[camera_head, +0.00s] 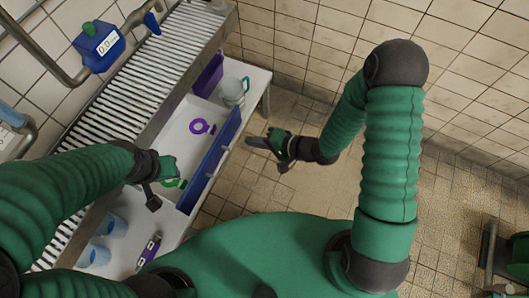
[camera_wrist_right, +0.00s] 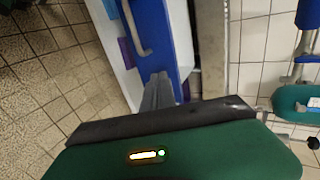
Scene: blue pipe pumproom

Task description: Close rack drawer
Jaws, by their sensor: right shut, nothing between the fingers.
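The rack drawer is a white tray with a blue front (camera_head: 211,160), pulled out from beneath the slatted rack (camera_head: 150,65). In the right wrist view a grey bar handle (camera_wrist_right: 136,34) is on the blue front (camera_wrist_right: 152,30). My right gripper (camera_head: 254,143) is shut and empty, just right of the front; its fingers (camera_wrist_right: 159,88) point towards the front. Contact cannot be told. My left gripper (camera_head: 151,199) is at the drawer's lower left; its jaws are unclear.
A clear jug (camera_head: 232,93) stands at the far end of the white surface, near a purple panel (camera_head: 208,75). Blue cups (camera_head: 97,254) and a small dark tool (camera_head: 149,250) are at the near end.

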